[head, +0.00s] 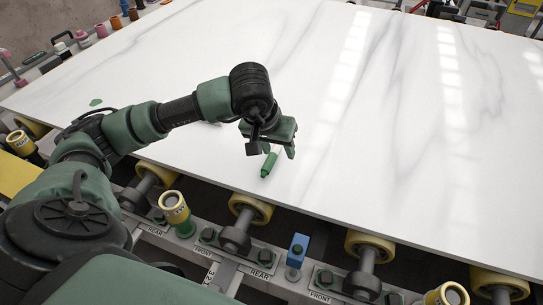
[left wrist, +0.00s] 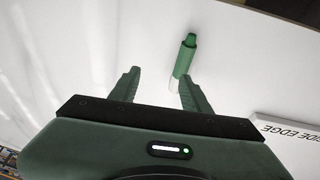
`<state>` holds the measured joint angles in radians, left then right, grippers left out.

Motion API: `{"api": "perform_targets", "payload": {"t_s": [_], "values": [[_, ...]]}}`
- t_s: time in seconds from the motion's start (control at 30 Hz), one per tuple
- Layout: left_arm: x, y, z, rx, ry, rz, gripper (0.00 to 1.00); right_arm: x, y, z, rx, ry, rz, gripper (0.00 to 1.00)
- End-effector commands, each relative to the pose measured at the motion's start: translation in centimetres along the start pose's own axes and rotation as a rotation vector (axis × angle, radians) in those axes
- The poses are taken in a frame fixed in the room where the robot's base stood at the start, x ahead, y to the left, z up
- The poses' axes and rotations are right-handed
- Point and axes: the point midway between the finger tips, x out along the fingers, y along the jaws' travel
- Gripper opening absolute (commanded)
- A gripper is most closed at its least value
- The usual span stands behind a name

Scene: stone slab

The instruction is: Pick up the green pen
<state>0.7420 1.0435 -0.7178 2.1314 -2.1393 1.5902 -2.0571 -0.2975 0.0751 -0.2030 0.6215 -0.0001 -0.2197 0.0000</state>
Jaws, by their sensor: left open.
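The green pen (head: 268,165) lies on the white stone slab (head: 360,150), below my left gripper in the head view. My left gripper (head: 270,152) is open, and its body hides part of the pen there. In the left wrist view, my left gripper (left wrist: 158,80) shows two spread fingers. The pen (left wrist: 185,56) lies in front of the right-hand finger, its green end pointing away and its pale end close to that fingertip. I cannot tell whether they touch. Nothing shows between the fingers. My right gripper is not in view.
A white block with lettering (left wrist: 290,135) is at the right in the left wrist view. Rollers (head: 250,208) and a metal rail run along the slab's near edge. Most of the slab is clear.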

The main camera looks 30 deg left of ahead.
Motion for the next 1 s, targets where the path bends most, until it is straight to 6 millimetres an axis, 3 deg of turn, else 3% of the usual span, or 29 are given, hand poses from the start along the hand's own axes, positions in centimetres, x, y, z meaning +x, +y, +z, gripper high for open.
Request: {"api": "perform_targets", "payload": {"t_s": [0.03, 0.17, 0.7, 1.0], "values": [[-0.1, -1.3, -0.5, 0.016, 0.014, -0.048, 0.47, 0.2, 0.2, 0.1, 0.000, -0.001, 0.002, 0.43], [0.5, -2.7, -1.0, 0.033, 0.021, -0.099, 0.47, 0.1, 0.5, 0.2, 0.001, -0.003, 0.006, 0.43], [7.0, -3.7, -0.8, 0.032, 0.020, -0.094, 0.47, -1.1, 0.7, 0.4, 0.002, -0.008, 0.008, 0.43], [7.3, -3.7, -0.8, 0.032, 0.022, -0.094, 0.47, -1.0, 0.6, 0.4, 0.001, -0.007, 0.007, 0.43]]}}
